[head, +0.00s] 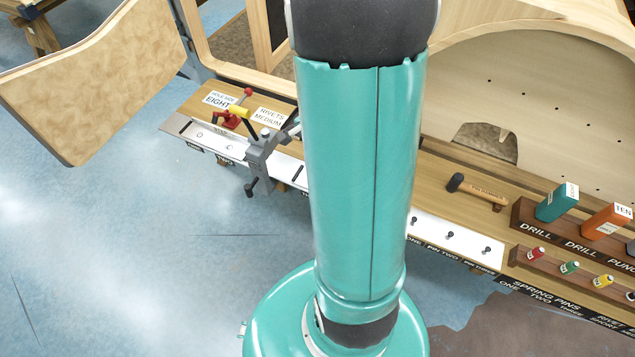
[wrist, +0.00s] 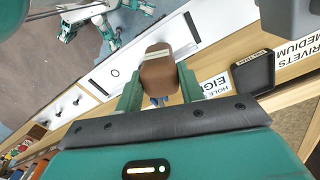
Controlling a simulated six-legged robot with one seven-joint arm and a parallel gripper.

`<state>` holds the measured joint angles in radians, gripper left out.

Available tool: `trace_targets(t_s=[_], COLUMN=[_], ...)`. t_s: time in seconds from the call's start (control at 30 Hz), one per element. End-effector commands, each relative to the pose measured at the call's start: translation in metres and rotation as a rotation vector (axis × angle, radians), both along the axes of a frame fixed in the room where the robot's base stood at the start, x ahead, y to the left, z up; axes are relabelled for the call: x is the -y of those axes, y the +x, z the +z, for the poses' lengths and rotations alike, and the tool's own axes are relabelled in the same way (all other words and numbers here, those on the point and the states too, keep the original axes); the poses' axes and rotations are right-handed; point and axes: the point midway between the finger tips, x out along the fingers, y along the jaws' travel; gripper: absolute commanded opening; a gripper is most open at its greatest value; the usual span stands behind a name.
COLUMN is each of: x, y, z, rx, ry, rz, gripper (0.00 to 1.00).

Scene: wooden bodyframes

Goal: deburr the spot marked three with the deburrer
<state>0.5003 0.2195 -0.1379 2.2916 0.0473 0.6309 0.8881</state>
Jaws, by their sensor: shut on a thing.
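My gripper (wrist: 160,84) is shut on a brown block-like handle with a pale label, which I take to be the deburrer (wrist: 158,76). Its working end is hidden or too small to make out. It is over the bench, beside the white strip (wrist: 82,106). The strip carries a ring mark (wrist: 115,72) and dark slots; I cannot read which spot is three. In the head view the strip (head: 210,137) runs along the bench's front edge, and my own arm hides its middle. My gripper does not show there.
A grey clamp (head: 262,155) stands on the strip. A black tray (wrist: 254,73) sits near the hole-size label (wrist: 215,86). A hammer (head: 478,190) and drill boxes (head: 557,202) are at right. Open floor lies in front.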

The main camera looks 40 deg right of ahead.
Motion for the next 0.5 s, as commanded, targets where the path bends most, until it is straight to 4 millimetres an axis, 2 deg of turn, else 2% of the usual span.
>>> trace_targets(t_s=[0.5], x=[-0.001], y=[0.0], z=[0.014], rx=[0.0], ry=[0.001], rz=[0.002], gripper=[0.06])
